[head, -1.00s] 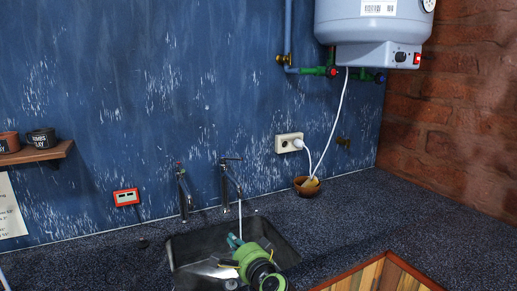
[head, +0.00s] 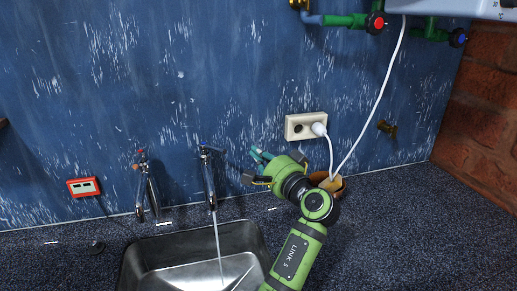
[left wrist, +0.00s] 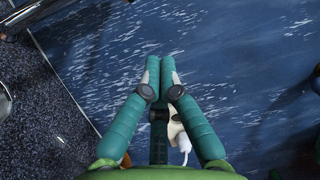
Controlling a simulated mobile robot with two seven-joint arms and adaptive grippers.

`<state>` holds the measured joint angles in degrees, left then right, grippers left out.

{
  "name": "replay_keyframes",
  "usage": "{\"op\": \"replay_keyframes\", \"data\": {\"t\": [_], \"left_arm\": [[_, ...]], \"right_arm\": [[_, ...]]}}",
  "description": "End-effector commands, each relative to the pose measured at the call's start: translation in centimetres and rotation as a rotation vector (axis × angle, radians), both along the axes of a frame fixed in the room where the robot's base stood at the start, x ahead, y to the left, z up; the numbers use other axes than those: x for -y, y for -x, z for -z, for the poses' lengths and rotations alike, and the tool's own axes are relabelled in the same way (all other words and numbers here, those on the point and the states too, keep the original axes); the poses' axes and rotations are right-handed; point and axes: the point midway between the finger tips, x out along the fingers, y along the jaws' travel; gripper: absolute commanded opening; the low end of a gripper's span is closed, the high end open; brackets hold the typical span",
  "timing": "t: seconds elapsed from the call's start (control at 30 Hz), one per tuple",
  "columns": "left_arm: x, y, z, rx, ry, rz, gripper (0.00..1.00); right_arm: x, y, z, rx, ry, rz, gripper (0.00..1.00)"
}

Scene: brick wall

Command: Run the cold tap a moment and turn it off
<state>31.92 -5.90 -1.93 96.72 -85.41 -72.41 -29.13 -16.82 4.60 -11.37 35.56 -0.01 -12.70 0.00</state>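The cold tap (head: 209,182), with a small blue mark at its top, stands behind the sink (head: 190,241). Its lever (head: 214,149) points to the right. A thin stream of water (head: 218,245) runs from its spout into the sink. The other tap (head: 146,187), with a red mark, stands to its left and shows no stream. My left gripper (head: 258,155) is just right of the cold tap's lever, with a small visible gap. In the left wrist view its teal fingers (left wrist: 160,66) are together at the tips, with nothing seen between them. My right gripper is out of view.
A wall socket (head: 299,127) with a white plug and cable is behind my left gripper. A brown bowl (head: 339,187) stands on the counter close to the arm. Pipes with red and blue valves (head: 375,23) are above. The dark counter (head: 410,225) at right is clear.

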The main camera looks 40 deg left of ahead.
Motion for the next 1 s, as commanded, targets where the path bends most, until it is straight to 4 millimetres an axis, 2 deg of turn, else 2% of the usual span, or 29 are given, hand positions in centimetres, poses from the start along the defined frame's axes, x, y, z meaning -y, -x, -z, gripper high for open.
{"op": "replay_keyframes", "data": {"t": [0.03,0.17,0.37,0.6,0.8,1.0], "left_arm": [[-1.0,-0.3,-0.5,-0.001,-0.002,-0.004,0.00],[-3.6,-1.3,-0.8,-0.001,-0.003,-0.004,0.00],[-7.7,-2.9,-1.0,-0.002,-0.001,-0.002,0.00],[-7.8,-0.1,-0.2,-0.002,0.000,0.002,0.00],[-7.8,0.9,0.1,0.001,0.001,0.002,0.00],[-7.8,0.9,0.2,0.001,0.001,0.002,0.00]], "right_arm": [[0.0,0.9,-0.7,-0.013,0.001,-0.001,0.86],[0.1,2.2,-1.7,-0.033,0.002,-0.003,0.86],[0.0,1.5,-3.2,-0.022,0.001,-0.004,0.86],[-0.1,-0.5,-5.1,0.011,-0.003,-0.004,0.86],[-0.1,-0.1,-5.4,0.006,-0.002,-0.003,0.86],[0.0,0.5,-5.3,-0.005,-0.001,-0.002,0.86]]}}
